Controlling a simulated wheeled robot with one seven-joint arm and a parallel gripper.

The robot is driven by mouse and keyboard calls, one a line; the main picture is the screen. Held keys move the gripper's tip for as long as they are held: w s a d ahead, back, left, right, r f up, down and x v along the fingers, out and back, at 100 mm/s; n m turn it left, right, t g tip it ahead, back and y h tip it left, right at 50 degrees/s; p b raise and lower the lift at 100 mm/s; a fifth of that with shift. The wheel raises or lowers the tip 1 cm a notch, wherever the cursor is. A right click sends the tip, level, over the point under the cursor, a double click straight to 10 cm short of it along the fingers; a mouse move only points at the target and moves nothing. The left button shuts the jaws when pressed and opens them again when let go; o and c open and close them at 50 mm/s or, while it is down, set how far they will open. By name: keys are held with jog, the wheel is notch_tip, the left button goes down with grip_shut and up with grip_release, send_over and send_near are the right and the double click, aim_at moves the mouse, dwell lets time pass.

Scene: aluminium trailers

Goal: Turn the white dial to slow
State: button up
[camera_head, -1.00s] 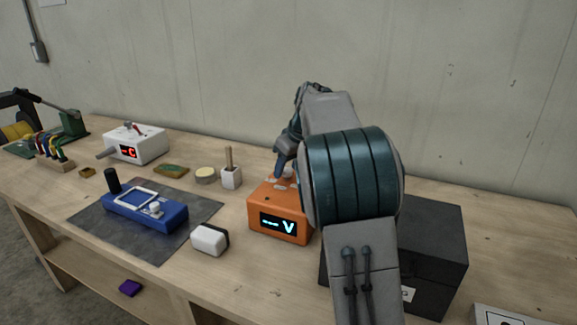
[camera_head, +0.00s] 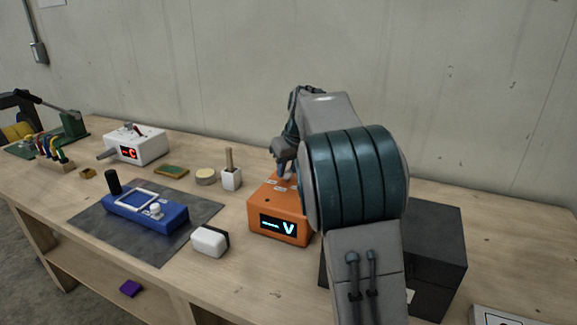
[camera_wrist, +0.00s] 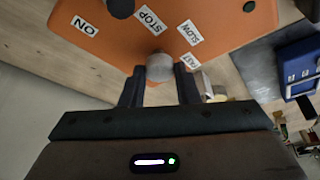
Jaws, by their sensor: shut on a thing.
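The orange box (camera_head: 274,214) stands on the bench with a lit display reading "V" on its front. In the wrist view the top of the orange box (camera_wrist: 215,20) carries labels ON, STOP, SLOW (camera_wrist: 190,35) and one partly covered, seemingly FAST (camera_wrist: 187,62). The white dial (camera_wrist: 160,66), pale grey here, sits below the STOP and SLOW labels. My gripper (camera_wrist: 160,76) is shut on it, one finger on each side. I cannot make out a pointer on the dial. In the head view my gripper (camera_head: 284,168) is over the box top, and the dial is mostly hidden.
A dark box (camera_head: 435,250) stands right of the orange box, behind my arm. A white block (camera_head: 209,240), a blue device (camera_head: 145,212) on a grey mat, a white holder (camera_head: 231,179) and a white box (camera_head: 137,146) stand to the left. The wall is behind.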

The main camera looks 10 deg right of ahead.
jog(key=m, duration=0.1)
jog(key=m+h+p, duration=0.1)
jog(key=m, duration=0.1)
jog(key=m+p, duration=0.1)
jog(key=shift+a+r+m+h, duration=0.2)
jog(key=shift+a+m+h, duration=0.1)
jog(key=shift+h, duration=0.1)
jog(key=m+p, duration=0.1)
jog(key=m, duration=0.1)
jog(key=m+h+p, duration=0.1)
jog(key=m, duration=0.1)
jog(key=shift+f+m+h, duration=0.1)
jog(key=shift+m+h, duration=0.2)
jog(key=shift+a, duration=0.1)
jog(key=o, duration=0.9)
jog(key=shift+o, duration=0.2)
jog(key=v, duration=1.3)
jog(key=shift+a+r, duration=0.2)
jog(key=shift+r, duration=0.2)
